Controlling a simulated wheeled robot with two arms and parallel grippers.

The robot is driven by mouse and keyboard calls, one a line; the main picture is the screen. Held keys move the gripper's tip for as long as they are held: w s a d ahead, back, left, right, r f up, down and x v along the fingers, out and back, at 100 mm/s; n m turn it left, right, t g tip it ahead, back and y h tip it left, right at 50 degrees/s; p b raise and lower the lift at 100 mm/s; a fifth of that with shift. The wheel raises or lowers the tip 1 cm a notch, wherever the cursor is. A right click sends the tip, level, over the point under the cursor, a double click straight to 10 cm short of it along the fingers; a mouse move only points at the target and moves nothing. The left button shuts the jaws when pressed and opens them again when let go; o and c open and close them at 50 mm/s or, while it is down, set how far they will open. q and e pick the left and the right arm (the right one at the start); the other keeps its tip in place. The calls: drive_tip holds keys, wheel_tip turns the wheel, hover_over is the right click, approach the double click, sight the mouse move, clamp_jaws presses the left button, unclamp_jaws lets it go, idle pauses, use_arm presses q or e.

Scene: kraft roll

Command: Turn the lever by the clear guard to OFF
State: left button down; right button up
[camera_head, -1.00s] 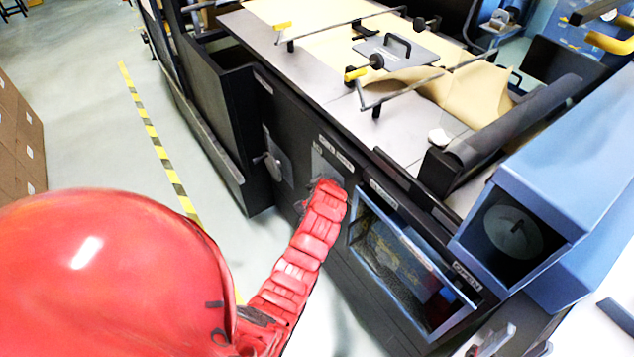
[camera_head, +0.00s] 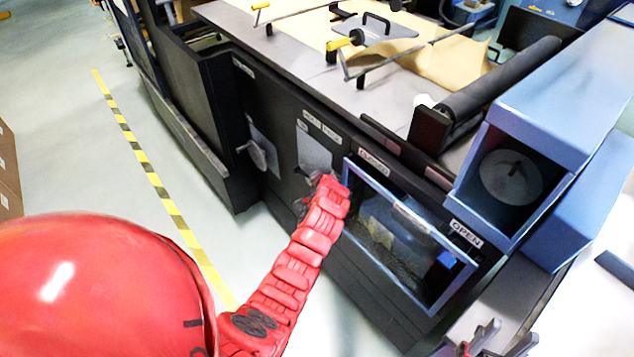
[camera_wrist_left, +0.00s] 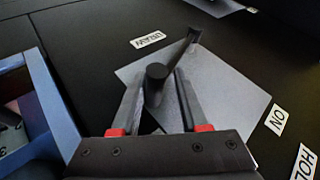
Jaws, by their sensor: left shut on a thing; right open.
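The lever (camera_wrist_left: 178,53) is a dark bar with a round knob on a grey plate, in the left wrist view. My left gripper (camera_wrist_left: 157,82) is shut on its knob end, one finger on each side. In the head view the grey plate (camera_head: 313,148) shows on the dark machine front, but my left gripper (camera_head: 322,183) hides most of the lever. The clear guard (camera_head: 385,240), a window in a blue-grey frame, is right of the plate; its frame (camera_wrist_left: 50,100) edges the left wrist view. My right gripper (camera_head: 482,340) is open and empty, low in the head view.
Another handle (camera_head: 257,154) on its own plate is further left on the machine front. White labels (camera_head: 322,127) sit above the lever's plate; an ON label (camera_wrist_left: 277,119) is beside it. A blue housing (camera_head: 555,110) stands at right.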

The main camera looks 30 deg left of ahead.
use_arm(q)
drive_tip(key=shift+s+a+f, duration=0.1)
drive_tip(key=shift+s+f, duration=0.3)
drive_tip(key=shift+f, duration=0.3)
drive_tip(key=c, duration=0.7)
unclamp_jaws()
drive_tip(key=shift+a, duration=0.1)
drive_tip(key=shift+s+a, duration=0.1)
drive_tip(key=shift+a, duration=0.1)
drive_tip(key=shift+s+r+g, duration=0.1)
drive_tip(key=shift+g, duration=0.2)
drive_tip(key=v, duration=0.6)
drive_tip(key=b+v, duration=0.1)
drive_tip(key=v, duration=0.5)
drive_tip(key=b+v, duration=0.1)
drive_tip(key=v, duration=0.4)
drive_tip(key=shift+d+r, duration=0.35)
drive_tip(key=shift+d, duration=0.2)
drive_tip(key=shift+f, duration=0.1)
